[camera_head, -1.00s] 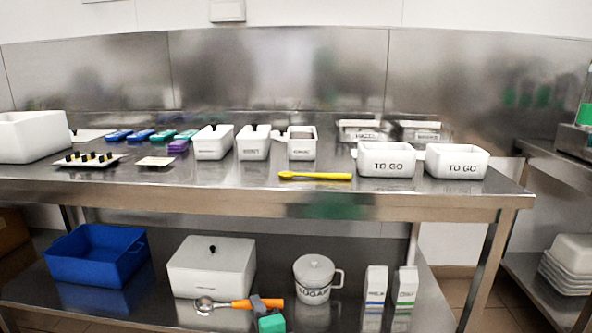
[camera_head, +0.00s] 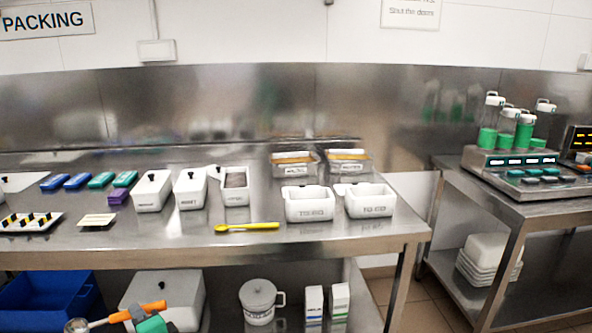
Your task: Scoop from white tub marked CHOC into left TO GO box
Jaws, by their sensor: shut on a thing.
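My gripper (camera_head: 148,314), grey and green at the lower left, is shut on the orange handle of a metal scoop (camera_head: 78,325). The scoop's bowl points left, low in front of the bench. Three white tubs stand in a row on the bench: two lidded tubs (camera_head: 152,191) (camera_head: 190,189) and one open tub (camera_head: 236,198) with brownish contents. Their labels are too small to read, so I cannot tell which is marked CHOC. The left TO GO box (camera_head: 307,210) is white and open-topped, right of the tubs. The gripper is well apart from the tubs and box.
The right TO GO box (camera_head: 372,208) stands beside the left one. A yellow spatula (camera_head: 247,227) lies near the bench's front edge. Two containers (camera_head: 295,170) (camera_head: 347,168) stand behind. A white lidded bin (camera_head: 185,300) and lidded mug (camera_head: 258,300) stand on the lower shelf.

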